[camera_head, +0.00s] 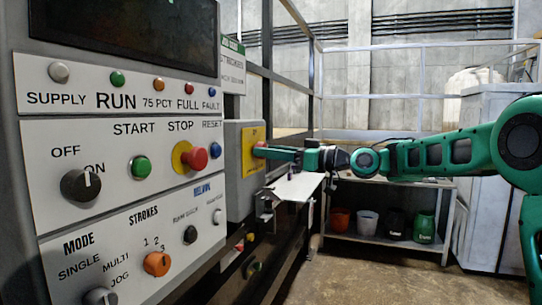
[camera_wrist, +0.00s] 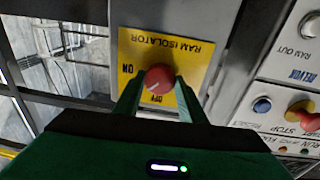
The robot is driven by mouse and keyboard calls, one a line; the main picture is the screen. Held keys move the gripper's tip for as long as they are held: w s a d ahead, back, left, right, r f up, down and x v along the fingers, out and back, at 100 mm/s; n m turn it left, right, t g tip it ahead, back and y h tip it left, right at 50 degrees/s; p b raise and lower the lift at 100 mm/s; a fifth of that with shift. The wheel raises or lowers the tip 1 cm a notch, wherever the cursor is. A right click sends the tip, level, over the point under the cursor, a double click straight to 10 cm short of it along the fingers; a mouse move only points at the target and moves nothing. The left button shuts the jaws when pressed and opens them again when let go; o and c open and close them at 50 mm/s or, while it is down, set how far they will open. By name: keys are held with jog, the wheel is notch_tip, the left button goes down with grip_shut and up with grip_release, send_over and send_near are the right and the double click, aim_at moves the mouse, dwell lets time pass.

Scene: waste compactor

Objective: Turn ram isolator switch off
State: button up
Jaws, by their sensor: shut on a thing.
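The ram isolator switch is a red round knob (camera_wrist: 159,79) on a yellow plate (camera_wrist: 190,52), which appears upside down in the wrist view. The plate reads RAM ISOLATOR, with ON left of the knob and OFF below it. A short white mark on the knob's lower part lies near the OFF side; its exact angle is hard to tell. My gripper (camera_wrist: 158,97) is shut on the knob, one green finger on each side. In the head view, my gripper (camera_head: 268,152) reaches from the right to the grey box (camera_head: 232,196) bearing the yellow plate (camera_head: 248,160); its fingers partly hide the knob.
The main control panel (camera_head: 120,130) stands left of the box, with a black supply selector (camera_head: 80,186), a green start button (camera_head: 139,167) and a red stop button (camera_head: 195,158). A light shelf plate (camera_head: 295,187) juts out below my gripper. Metal railings stand behind.

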jog(key=n, duration=0.9)
jog(key=shift+w+f+g+y, duration=0.1)
jog(key=shift+w+g+y, duration=0.05)
jog(key=shift+g+y, duration=0.2)
jog(key=shift+n, duration=0.4)
jog(key=o, duration=1.1)
jog(key=shift+c, duration=0.2)
jog(key=v, duration=1.1)
jog(key=shift+a, duration=0.1)
